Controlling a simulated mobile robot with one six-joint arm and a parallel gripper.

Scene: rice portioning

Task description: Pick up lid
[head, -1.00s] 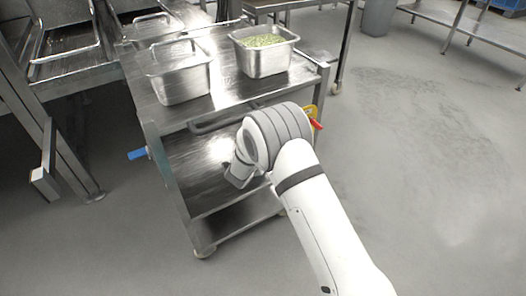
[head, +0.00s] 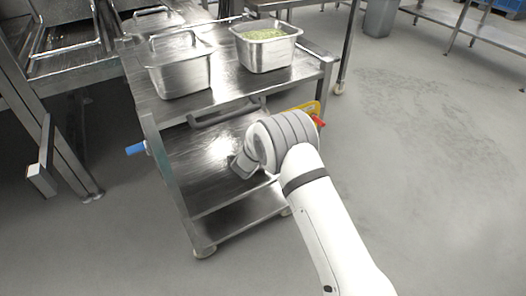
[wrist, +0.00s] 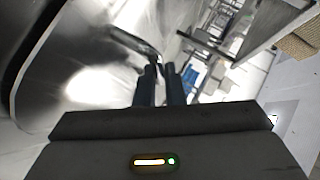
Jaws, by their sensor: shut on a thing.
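My gripper (wrist: 160,72) shows in the wrist view with its two dark fingers close together on a thin steel handle (wrist: 130,42). The handle appears to belong to a shiny steel lid, whose bright surface fills the left of that view.
The steel cart (head: 225,92) has a lower shelf (head: 205,165) that looks bare where visible. Steel racks (head: 70,65) stand close on the left. A grey bin (head: 380,17) is at the back. The floor on the right is clear.

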